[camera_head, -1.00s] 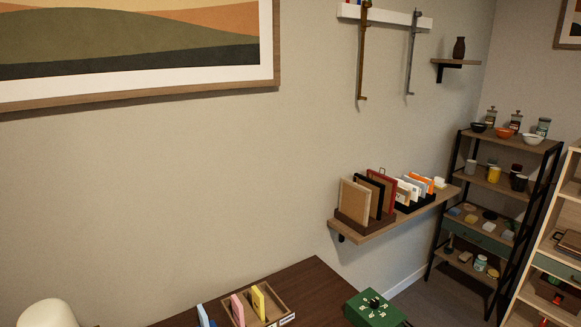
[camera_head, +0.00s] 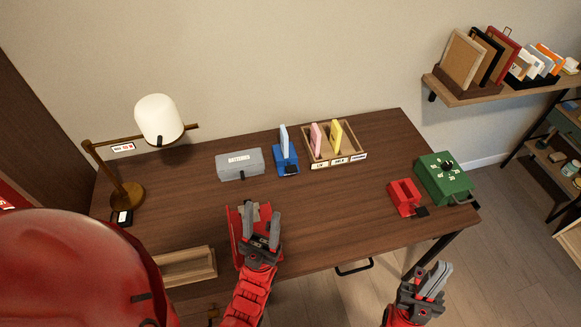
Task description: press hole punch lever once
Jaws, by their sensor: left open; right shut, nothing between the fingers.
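I cannot tell for sure which thing is the hole punch. A small red U-shaped device (camera_head: 402,194) with a black part at its front stands on the right of the desk. A blue device (camera_head: 287,164) with a black front part and an upright pale card stands at the middle back. My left gripper (camera_head: 262,219) is open over the desk's front middle, apart from both. A red flat thing (camera_head: 236,232) shows behind it, mostly hidden. My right gripper (camera_head: 438,277) is shut and empty, beyond the desk's front edge, below the red device.
The brown desk (camera_head: 350,210) also holds a grey box (camera_head: 240,165), a wooden tray (camera_head: 350,151) with pink and yellow cards, a green box (camera_head: 443,178) with a dial, a lamp (camera_head: 159,118) and an open wooden box (camera_head: 186,266). The desk's middle is clear.

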